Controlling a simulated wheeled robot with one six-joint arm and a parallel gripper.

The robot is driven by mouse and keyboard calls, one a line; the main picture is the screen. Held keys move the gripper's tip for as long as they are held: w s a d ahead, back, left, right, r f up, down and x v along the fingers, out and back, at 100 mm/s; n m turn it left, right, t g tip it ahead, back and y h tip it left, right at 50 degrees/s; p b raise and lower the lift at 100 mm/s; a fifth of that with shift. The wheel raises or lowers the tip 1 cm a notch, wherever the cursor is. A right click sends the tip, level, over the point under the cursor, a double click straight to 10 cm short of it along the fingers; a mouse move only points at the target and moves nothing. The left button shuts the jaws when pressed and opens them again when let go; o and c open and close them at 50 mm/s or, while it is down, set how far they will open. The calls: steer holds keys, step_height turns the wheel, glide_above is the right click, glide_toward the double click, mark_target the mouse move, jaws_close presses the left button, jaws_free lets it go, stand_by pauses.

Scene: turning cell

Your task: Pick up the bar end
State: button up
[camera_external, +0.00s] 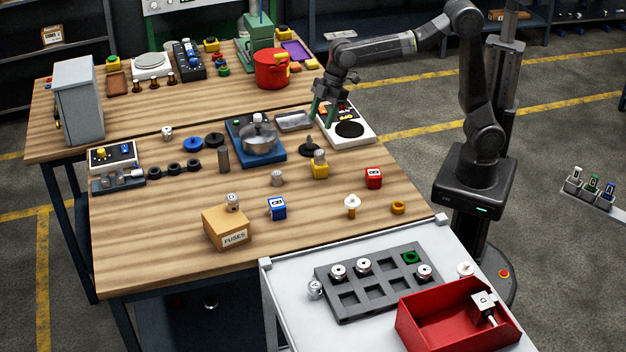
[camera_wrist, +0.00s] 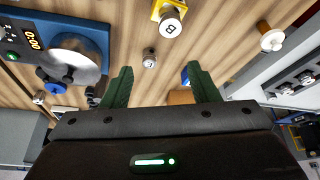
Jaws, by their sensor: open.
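My gripper (camera_external: 322,112) has green fingers and hangs over the back right of the wooden table, by the white unit with a black disc. In the wrist view my gripper (camera_wrist: 160,72) is open, with nothing between its fingers. Several small silver cylinders are in view; I cannot tell for certain which is the bar end. One silver cylinder (camera_external: 277,177) stands upright mid-table; it seems to be the cylinder (camera_wrist: 149,58) in the wrist view, beyond the gap between the fingertips and apart from them.
A blue hotplate with a pan (camera_external: 257,137), a yellow block (camera_external: 320,171), a blue block (camera_external: 277,208) and a red block (camera_external: 373,178) surround the middle cylinder. A dark grey cylinder (camera_external: 223,160) stands left. A red bin (camera_external: 415,322) and grey slotted tray (camera_external: 332,307) are in front.

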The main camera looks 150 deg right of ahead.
steer(key=w+d+m+p, duration=0.15)
steer(key=w+d, duration=0.45)
steer(key=d, duration=0.7)
steer(key=p, duration=0.3)
glide_toward(223, 157)
steer(key=shift+m+g+h, duration=0.25)
steer(key=shift+g+h, duration=0.05)
steer(key=x, duration=0.3)
steer(key=s+p+x, duration=0.1)
steer(key=x, duration=0.2)
steer(key=shift+s+f, duration=0.15)
steer(key=shift+p+x, duration=0.95)
steer(key=shift+x, duration=1.65)
steer(key=shift+d, duration=0.1)
steer(key=shift+c, duration=0.4)
jaws_close()
